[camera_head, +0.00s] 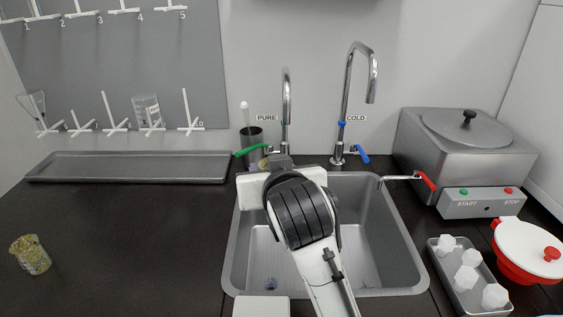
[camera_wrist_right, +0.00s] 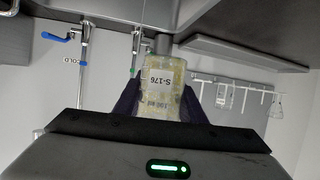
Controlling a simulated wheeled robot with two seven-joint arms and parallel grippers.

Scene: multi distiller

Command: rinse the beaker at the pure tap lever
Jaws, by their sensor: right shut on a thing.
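My right gripper (camera_wrist_right: 160,98) is shut on a beaker (camera_wrist_right: 160,88) with yellowish residue and a label reading S-176. In the head view, my right wrist hides most of the gripper; a small yellowish part of the beaker (camera_head: 263,164) shows just below the pure tap. The pure tap (camera_head: 287,100) has a thin curved spout and a green lever (camera_head: 251,150) pointing left. The lever also shows in the wrist view (camera_wrist_right: 133,71). I cannot tell whether the beaker touches the lever. No water stream is visible. My left gripper is not in view.
The cold tap (camera_head: 359,75) with a blue lever stands right of the pure tap, over the steel sink (camera_head: 385,220). A drying rack (camera_head: 160,70) is behind. A metal bath (camera_head: 455,140) stands right.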

